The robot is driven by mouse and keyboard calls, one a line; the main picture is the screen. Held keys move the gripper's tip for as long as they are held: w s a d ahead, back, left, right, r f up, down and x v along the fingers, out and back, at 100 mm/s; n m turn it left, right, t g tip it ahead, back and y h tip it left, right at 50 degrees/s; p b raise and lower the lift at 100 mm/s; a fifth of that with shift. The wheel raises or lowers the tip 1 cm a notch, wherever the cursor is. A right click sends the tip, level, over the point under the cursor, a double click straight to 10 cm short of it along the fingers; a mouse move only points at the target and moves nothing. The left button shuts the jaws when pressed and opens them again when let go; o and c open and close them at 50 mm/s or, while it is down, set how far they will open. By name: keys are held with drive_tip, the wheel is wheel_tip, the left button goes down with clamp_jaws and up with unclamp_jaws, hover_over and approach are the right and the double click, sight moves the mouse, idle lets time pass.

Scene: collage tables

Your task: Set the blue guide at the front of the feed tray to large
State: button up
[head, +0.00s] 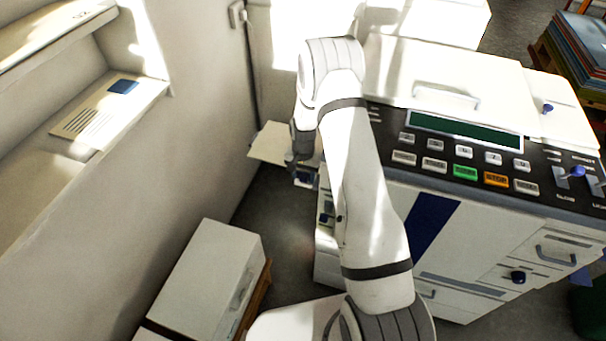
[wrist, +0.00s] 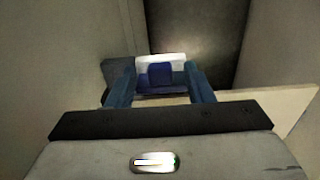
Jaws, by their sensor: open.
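The feed tray (head: 268,145) is a pale plate jutting from the left side of the white machine. A pale plate that looks like it also shows at the right in the wrist view (wrist: 280,105). My gripper (wrist: 159,70) has its two blue fingers apart. A small dark-blue piece, apparently the blue guide (wrist: 159,76), shows between the fingers in front of a white block. I cannot tell whether the fingers touch it. In the head view my gripper (head: 302,168) is beside the tray, partly hidden by my arm. The guide's setting cannot be read.
The white machine (head: 470,240) has a dark control panel (head: 450,155) with several buttons and a green display. A wall with a shelf (head: 110,110) stands at the left. A white cabinet (head: 205,275) is on the floor below. Dark floor shows between cabinet and machine.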

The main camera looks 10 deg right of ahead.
drive_tip(key=shift+c, duration=0.2)
clamp_jaws()
idle(0.3)
drive_tip(key=shift+w+d+f+b, duration=0.1)
drive_tip(key=shift+w+d+b, duration=0.25)
drive_tip(key=shift+w+b, duration=0.2)
drive_tip(key=shift+w+d+f+b, duration=0.1)
drive_tip(key=shift+w+d+b, duration=0.2)
drive_tip(key=shift+w+b, duration=0.25)
drive_tip(key=shift+w+r, duration=0.15)
drive_tip(key=shift+r, duration=0.05)
drive_tip(key=shift+o, duration=0.2)
unclamp_jaws()
drive_tip(key=shift+r, duration=0.1)
wheel_tip(320, 180, up, 8)
drive_tip(key=shift+f, duration=0.2)
